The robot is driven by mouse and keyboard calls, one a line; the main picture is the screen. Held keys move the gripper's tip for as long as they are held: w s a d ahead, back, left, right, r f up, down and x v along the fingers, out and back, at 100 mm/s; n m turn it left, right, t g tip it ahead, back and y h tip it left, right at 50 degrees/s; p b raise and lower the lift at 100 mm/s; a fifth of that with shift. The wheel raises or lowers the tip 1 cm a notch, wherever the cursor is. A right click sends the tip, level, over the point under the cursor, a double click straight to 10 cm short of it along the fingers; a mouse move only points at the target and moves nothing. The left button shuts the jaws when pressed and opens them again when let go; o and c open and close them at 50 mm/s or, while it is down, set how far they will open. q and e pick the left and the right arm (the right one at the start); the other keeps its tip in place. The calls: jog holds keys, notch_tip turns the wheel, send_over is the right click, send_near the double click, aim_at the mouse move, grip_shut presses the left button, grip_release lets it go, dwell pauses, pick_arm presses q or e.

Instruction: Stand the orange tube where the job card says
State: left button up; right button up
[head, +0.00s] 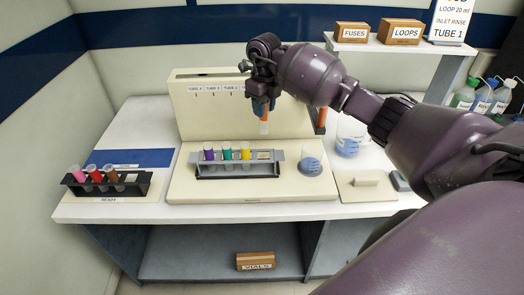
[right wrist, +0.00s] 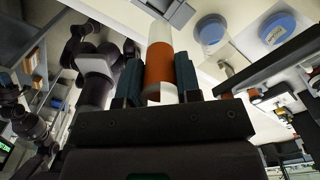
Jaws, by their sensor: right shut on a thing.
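My right gripper (head: 263,104) is shut on the orange tube (head: 264,127), which hangs roughly upright above the pale instrument's base. In the right wrist view the tube (right wrist: 160,62) sits between the two fingers. Below and a little left, a grey rack (head: 238,172) holds purple (head: 208,153), teal (head: 227,152) and yellow (head: 245,152) tubes; its right end shows no tube. Labels on the panel above read TUBE 4, TUBE 3, TUBE 2 from the left; the one further right is hidden by my gripper. The job card (head: 452,20) reads LOOP 20 ml, INLET RINSE, TUBE 1. My left gripper is not visible.
A black rack (head: 105,186) with pink, red and brown tubes stands at left, marked READY. A beaker (head: 312,160) stands right of the grey rack, another (head: 350,138) behind it. FUSES (head: 352,32) and LOOPS (head: 401,32) boxes sit on a shelf. The blue mat (head: 130,158) is largely clear.

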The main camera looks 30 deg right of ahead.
notch_tip(320, 180, down, 16)
jog(key=shift+r, duration=0.1)
dwell(0.5)
jog(key=o, duration=0.9)
